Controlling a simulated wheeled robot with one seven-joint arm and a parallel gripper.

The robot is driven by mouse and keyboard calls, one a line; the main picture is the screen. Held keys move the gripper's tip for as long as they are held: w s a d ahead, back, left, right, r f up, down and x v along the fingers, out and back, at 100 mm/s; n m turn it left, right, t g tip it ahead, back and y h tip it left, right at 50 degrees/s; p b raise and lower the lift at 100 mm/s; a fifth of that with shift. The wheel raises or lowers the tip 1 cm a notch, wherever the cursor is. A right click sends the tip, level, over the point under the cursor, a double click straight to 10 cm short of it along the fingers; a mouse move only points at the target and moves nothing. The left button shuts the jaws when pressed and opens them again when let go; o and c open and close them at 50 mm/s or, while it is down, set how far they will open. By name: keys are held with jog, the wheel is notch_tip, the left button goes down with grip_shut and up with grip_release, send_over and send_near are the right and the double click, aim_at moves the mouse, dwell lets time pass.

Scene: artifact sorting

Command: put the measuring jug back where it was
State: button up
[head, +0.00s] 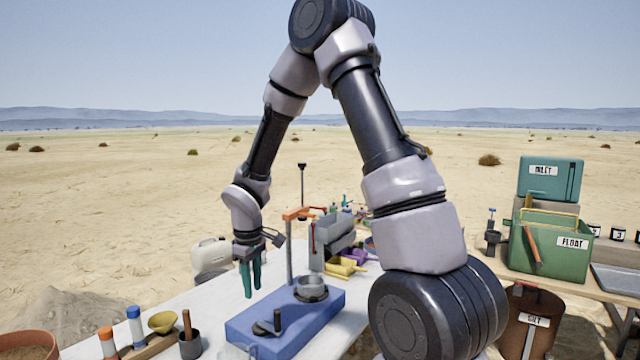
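My gripper (251,282) has green fingers that point down above the white table (185,300), left of the orange-topped post. The fingers look close together from this angle, and I see nothing clearly held between them. I cannot tell whether they are open or shut. I cannot make out a measuring jug for certain. A faint, clear shape (247,349) at the bottom edge, in front of the blue base, may be part of it, but it is cut off.
The blue base (265,322) carries a metal pan (311,288). A white canister (211,257) stands behind my gripper. A green FLOAT box (550,250) stands at right. My arm hides the table's right part.

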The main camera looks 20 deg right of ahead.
jog(key=s+d+r+m+t, duration=0.1)
jog(key=s+d+r+m, duration=0.15)
jog(key=r, duration=0.35)
jog(key=s+d+r+m+t, duration=0.1)
jog(key=s+d+r+m, duration=0.15)
jog(key=r, duration=0.45)
jog(key=s+d+r+m+t, duration=0.1)
jog(key=d+r+m, duration=0.1)
jog(key=d+r, duration=0.3)
jog(key=s+d+r+m+t+y, duration=0.1)
jog(key=s+r+m, duration=0.4)
jog(key=s+r, duration=0.6)
jog(key=shift+s+d+r+m+t+y, duration=0.3)
jog(key=shift+s+m+t+y, duration=0.1)
jog(key=shift+s+t+y, duration=0.45)
jog(key=shift+w, duration=0.1)
